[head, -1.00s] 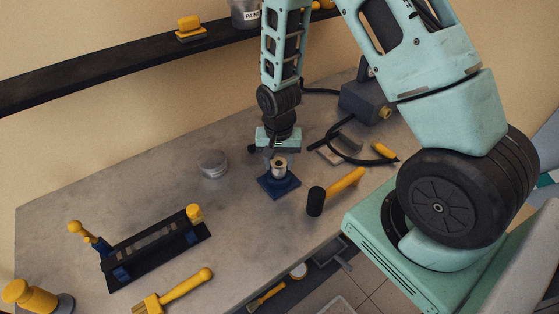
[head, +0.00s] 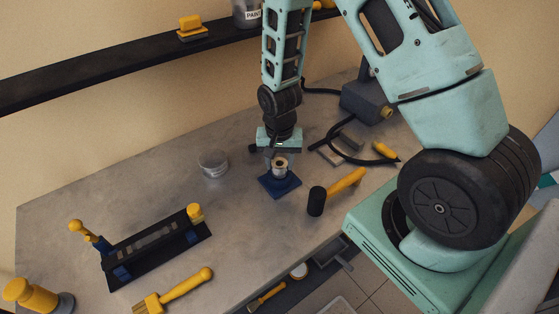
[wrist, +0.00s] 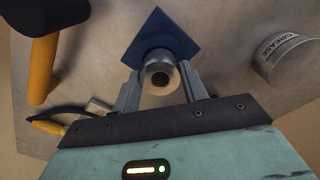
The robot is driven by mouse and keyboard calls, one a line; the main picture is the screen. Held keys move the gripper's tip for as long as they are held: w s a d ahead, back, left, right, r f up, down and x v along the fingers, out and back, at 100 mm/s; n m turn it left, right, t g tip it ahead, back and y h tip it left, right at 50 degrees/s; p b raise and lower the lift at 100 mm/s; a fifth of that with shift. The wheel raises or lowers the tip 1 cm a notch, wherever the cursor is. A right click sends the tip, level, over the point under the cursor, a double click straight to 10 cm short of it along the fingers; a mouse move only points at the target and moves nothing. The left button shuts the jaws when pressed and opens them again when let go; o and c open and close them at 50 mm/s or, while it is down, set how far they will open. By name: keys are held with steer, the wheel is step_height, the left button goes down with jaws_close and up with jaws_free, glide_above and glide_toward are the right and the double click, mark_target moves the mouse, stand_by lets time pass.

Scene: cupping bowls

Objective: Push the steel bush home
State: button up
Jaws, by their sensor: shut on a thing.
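The steel bush (wrist: 161,77) is a short grey ring with a dark bore and a brownish inner edge in the wrist view. My gripper (wrist: 162,85) is shut on it, one finger on each side. It stands in line with a grey round housing (wrist: 154,55) on a square blue base (wrist: 166,32). In the head view the bush (head: 280,161) shows at the top of the housing (head: 280,172), on the blue base (head: 280,187), with my gripper (head: 278,152) just above. How deep the bush sits is hidden.
A black-headed mallet (head: 317,200) with a yellow handle lies right of the base. A grease tin (head: 213,163) stands to the left.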

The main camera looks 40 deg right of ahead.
steer(key=shift+f+b, duration=0.7)
steer(key=shift+f, duration=0.35)
steer(key=shift+r+p, duration=0.95)
steer(key=shift+r, duration=0.3)
